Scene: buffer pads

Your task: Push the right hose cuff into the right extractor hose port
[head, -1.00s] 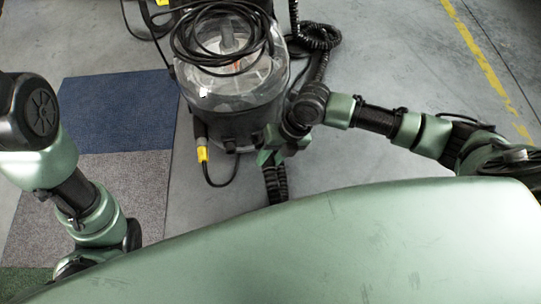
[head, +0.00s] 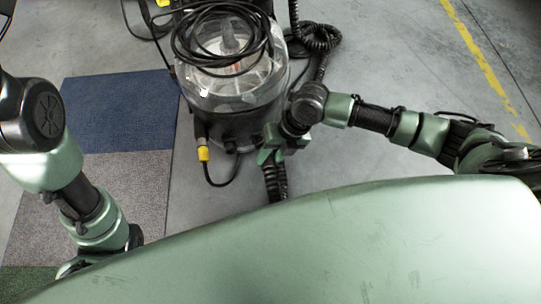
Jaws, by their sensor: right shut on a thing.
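The extractor (head: 237,92) stands at the top middle, a black drum with a clear dome. My right gripper (head: 270,150) is low at the right front of its drum, shut on the right hose cuff, which is mostly hidden by the fingers. A black ribbed hose (head: 275,183) hangs below the gripper and passes behind my green body. The right port is hidden behind the gripper, so I cannot tell whether the cuff is in it. My left arm comes in at the left; its gripper is out of view.
A coiled black cable lies on the dome. A coiled hose (head: 318,38) lies at the right. Blue and grey carpet tiles (head: 120,110) cover the left floor.

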